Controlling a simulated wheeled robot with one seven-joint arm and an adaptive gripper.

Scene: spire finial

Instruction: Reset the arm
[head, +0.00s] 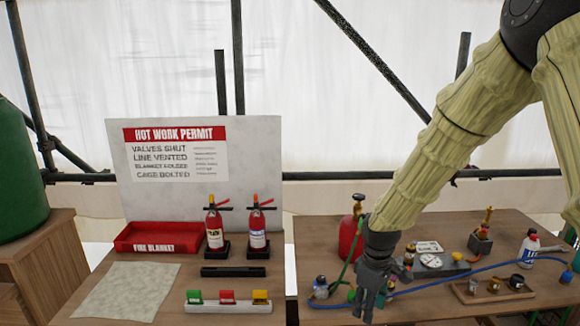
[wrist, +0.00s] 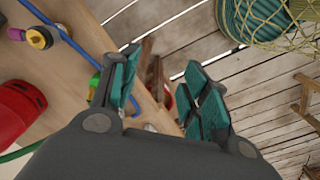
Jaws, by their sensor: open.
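My arm in its pale ribbed sleeve comes down from the top right in the head view. My gripper (head: 372,290) hangs over the left part of the right table (head: 440,226), pointing down. In the wrist view my gripper (wrist: 155,90) shows its two teal-padded fingers spread apart with nothing between them. Below the gap are the table edge and wooden floor boards. A red cylinder (head: 350,236) stands close behind and left of the gripper in the head view; a red body also shows in the wrist view (wrist: 18,110).
A blue hose (head: 470,268) crosses the right table among gauges, a white bottle (head: 528,248) and a small wooden tray (head: 480,294). The left table holds two extinguishers (head: 214,230), a red tray (head: 150,237), a grey cloth (head: 128,290) and coloured tags (head: 228,297). A gap separates the tables.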

